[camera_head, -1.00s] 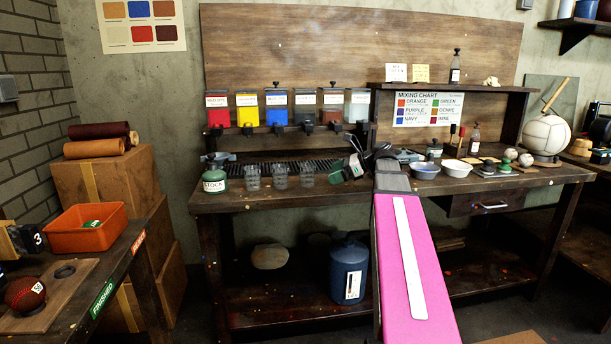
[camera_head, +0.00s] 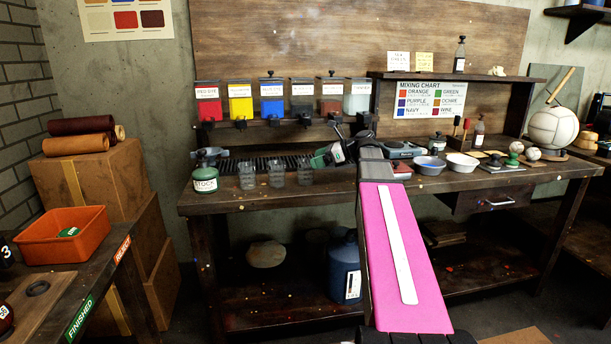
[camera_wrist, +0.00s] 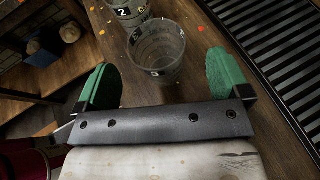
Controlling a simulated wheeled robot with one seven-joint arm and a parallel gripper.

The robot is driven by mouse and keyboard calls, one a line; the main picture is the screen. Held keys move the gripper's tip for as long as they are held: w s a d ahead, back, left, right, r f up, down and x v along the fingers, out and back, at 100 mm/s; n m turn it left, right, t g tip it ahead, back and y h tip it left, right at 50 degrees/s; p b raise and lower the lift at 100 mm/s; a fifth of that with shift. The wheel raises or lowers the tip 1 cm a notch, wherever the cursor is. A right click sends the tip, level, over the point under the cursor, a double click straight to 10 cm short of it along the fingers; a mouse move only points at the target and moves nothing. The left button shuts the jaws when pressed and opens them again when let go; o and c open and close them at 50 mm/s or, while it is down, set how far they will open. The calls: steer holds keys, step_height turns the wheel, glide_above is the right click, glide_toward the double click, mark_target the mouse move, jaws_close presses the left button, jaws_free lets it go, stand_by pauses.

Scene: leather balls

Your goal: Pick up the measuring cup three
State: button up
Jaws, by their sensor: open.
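Measuring cup three is a clear, empty-looking cup with a small dark number label; it shows in the wrist view (camera_wrist: 157,52) just ahead of and between my fingertips. In the head view it appears to be the rightmost of the three clear cups (camera_head: 305,172) on the workbench. My gripper (camera_head: 330,155) is just right of and behind it there. In the wrist view my gripper (camera_wrist: 162,70) is open, with green pads on either side of the cup's near side. I see no contact. Cup two (camera_wrist: 126,10) stands beyond it, cut off by the frame.
The workbench (camera_head: 225,204) also holds the leftmost cup (camera_head: 247,177) and a green stock jar (camera_head: 205,177). Behind the cups is a dark ribbed grate (camera_head: 240,163), below colored dispensers (camera_head: 270,102).

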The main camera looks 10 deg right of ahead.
mark_target(305, 162)
steer(key=shift+x, duration=2.6)
steer(key=shift+s+a+r, duration=0.1)
steer(key=shift+s+r, duration=0.05)
steer(key=c, duration=1)
